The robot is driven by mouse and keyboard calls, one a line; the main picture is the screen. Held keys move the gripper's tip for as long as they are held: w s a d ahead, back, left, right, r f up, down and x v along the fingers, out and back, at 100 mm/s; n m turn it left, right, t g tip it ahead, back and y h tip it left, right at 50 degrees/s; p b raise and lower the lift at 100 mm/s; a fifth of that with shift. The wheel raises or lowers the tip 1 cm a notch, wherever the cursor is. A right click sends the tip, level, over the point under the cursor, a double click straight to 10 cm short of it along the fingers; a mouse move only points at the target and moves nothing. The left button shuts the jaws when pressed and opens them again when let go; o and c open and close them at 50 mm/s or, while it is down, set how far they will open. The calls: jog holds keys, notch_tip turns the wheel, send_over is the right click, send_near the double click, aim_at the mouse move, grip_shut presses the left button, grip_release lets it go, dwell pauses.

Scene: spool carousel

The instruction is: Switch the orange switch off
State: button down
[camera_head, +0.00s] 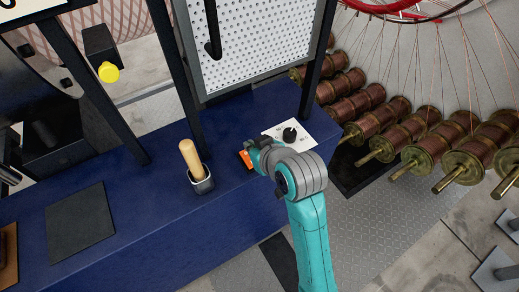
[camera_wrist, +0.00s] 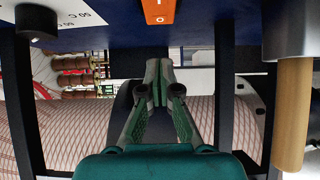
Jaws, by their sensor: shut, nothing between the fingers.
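The orange switch (camera_wrist: 159,11) shows at the top edge of the wrist view, with light marks on its face. In the head view a piece of the orange switch (camera_head: 245,158) shows on the blue bench, partly hidden by my arm. I cannot tell its position for sure. My gripper (camera_wrist: 157,82) is shut and empty in the wrist view, its tips below the switch in the picture and apart from it. In the head view my wrist is over the bench beside the switch, and the fingers are hidden.
A black dial (camera_head: 289,134) on a white plate sits right of the switch. A wooden handle (camera_head: 191,160) stands in a dark holder to the left. A perforated panel (camera_head: 262,40) rises behind. The bench front is clear.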

aim_at(244, 150)
jog(key=shift+w+a+f, duration=0.15)
jog(key=shift+w+f, duration=0.05)
jog(key=shift+f, duration=0.6)
jog(key=shift+w+a+f, duration=0.1)
jog(key=shift+w+f, duration=0.1)
jog(key=shift+f, duration=0.55)
jog(key=shift+w+a+f, duration=0.15)
jog(key=shift+w+f, duration=0.05)
jog(key=shift+f, duration=0.6)
jog(key=shift+f, duration=0.1)
jog(key=shift+w+a+f, duration=0.1)
jog(key=shift+w+f, duration=0.05)
jog(key=shift+s+d+f, duration=0.25)
jog(key=shift+s+d, duration=0.25)
jog(key=shift+s, duration=0.25)
